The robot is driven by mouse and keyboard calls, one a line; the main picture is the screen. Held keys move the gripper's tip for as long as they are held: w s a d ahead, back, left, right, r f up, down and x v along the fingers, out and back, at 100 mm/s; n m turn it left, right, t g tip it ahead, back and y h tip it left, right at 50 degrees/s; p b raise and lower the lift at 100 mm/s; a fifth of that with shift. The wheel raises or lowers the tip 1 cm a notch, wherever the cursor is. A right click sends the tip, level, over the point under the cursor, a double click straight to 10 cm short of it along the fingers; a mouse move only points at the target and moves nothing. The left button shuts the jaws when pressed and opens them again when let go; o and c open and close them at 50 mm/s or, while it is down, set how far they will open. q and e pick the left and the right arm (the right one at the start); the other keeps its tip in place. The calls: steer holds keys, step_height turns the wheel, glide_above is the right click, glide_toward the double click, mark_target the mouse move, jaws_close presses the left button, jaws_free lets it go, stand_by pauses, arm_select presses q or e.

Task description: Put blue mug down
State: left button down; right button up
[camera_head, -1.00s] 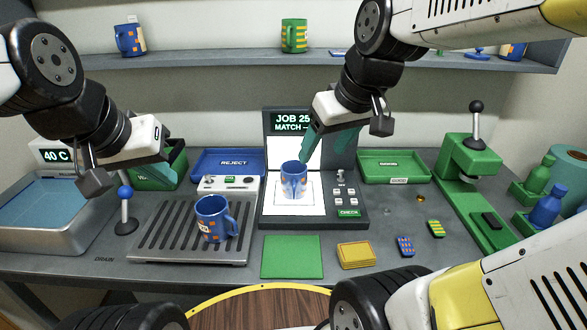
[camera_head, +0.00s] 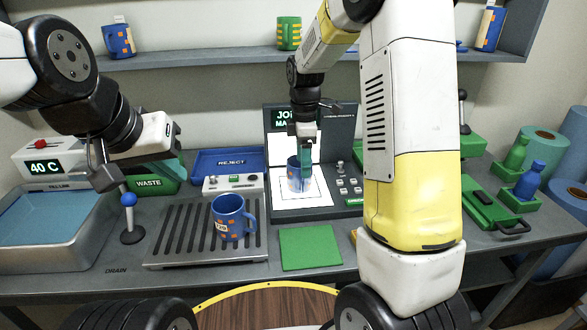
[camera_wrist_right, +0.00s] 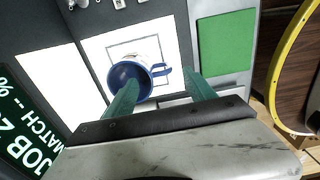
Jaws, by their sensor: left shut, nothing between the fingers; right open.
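One blue mug (camera_head: 294,178) stands upright on the white square pad (camera_head: 320,195) of the job station. In the right wrist view this mug (camera_wrist_right: 126,73) opens toward the camera, its handle pointing right. My right gripper (camera_head: 305,152) is open at this mug; its teal fingers (camera_wrist_right: 160,92) show on either side of the handle area. I cannot tell whether they touch it. A second blue mug (camera_head: 228,218) with orange squares stands upright on the ribbed drain rack (camera_head: 175,235). My left gripper (camera_head: 103,178) is shut and empty, above the left bench near a blue-knobbed lever.
The blue-knobbed lever (camera_head: 129,200) stands between the water basin (camera_head: 50,225) and the rack. A green mat (camera_head: 309,247) lies bare in front of the station. My right arm hides much of the right bench. A blue reject tray (camera_head: 228,162) sits behind.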

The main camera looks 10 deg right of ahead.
mark_target(300, 178)
step_height(300, 178, down, 6)
steer(key=shift+a+f, duration=0.1)
steer(key=shift+a, duration=0.05)
jaws_close()
stand_by(0.4)
